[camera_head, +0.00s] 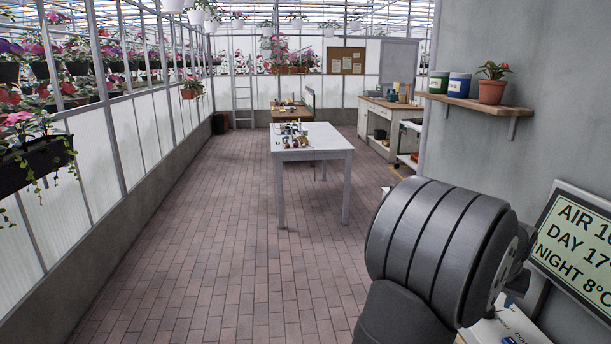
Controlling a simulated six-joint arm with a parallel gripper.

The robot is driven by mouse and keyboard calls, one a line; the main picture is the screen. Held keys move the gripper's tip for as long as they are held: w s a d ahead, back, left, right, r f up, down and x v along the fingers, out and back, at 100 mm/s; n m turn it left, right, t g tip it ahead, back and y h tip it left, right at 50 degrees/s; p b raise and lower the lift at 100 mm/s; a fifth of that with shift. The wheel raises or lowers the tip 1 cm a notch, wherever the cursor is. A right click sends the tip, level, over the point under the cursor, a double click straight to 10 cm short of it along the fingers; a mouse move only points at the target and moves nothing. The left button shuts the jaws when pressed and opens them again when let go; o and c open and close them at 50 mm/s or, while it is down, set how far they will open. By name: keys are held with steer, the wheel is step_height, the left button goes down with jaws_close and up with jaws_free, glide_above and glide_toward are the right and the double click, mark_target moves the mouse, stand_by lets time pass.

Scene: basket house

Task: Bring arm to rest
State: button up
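My arm shows at the lower right as a large dark grey, ribbed, rounded link close to the camera. Its lighter end faces right, toward the sign. My gripper cannot be made out; its fingers are hidden or out of frame. No object in a grip is visible.
A white table (325,146) with small items stands ahead on the brick floor (220,250). A wall shelf (470,101) with pots and a sign (580,245) are at the right, the sign close to my arm. Planters (35,165) hang left. The left aisle is clear.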

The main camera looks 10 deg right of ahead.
steer(key=x, duration=0.5)
steer(key=shift+r, duration=0.15)
steer(key=v, duration=1.7)
steer(key=x, duration=1.7)
steer(key=shift+a+m, duration=0.1)
steer(key=shift+m, duration=0.4)
steer(key=shift+w+m+g+h, duration=0.1)
steer(key=shift+m+g+h, duration=0.35)
steer(key=shift+m, duration=0.85)
steer(key=shift+w+m+g+h, duration=0.1)
steer(key=shift+m+g+h, duration=0.3)
steer(key=shift+m, duration=0.9)
steer(key=v, duration=1.4)
steer(key=shift+r, duration=0.2)
